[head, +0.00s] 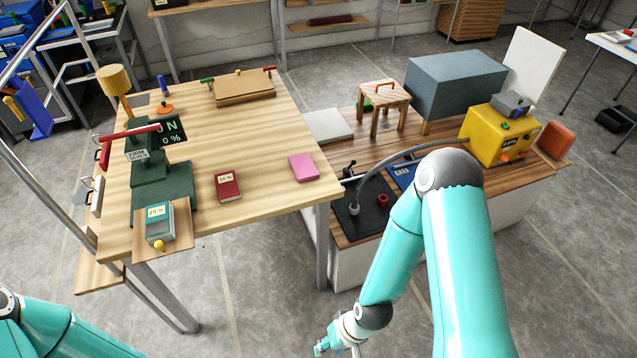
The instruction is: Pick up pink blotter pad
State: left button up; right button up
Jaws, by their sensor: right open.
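The pink blotter pad (304,167) lies flat on the light wooden table (250,132), near its right edge. Nothing covers it. My right gripper (334,349) is at the bottom edge of the view, partly cut off. It is open and empty, low over the floor, well in front of the table and apart from the pad. My left arm shows only at the bottom left corner. Its gripper is out of view.
A dark red block (228,186) labelled "50 %" lies left of the pad. A teal labelled box (159,224) sits at the table's front corner. A lower bench (340,220) on the right holds a yellow machine (500,137) and a small stool (385,98). Bare tabletop surrounds the pad.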

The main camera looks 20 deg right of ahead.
aim_at(304, 169)
jog(key=z, duration=0.6)
jog(key=i, duration=0.9)
jog(key=u, duration=1.35)
jog(key=k, duration=0.65)
jog(key=z, duration=0.3)
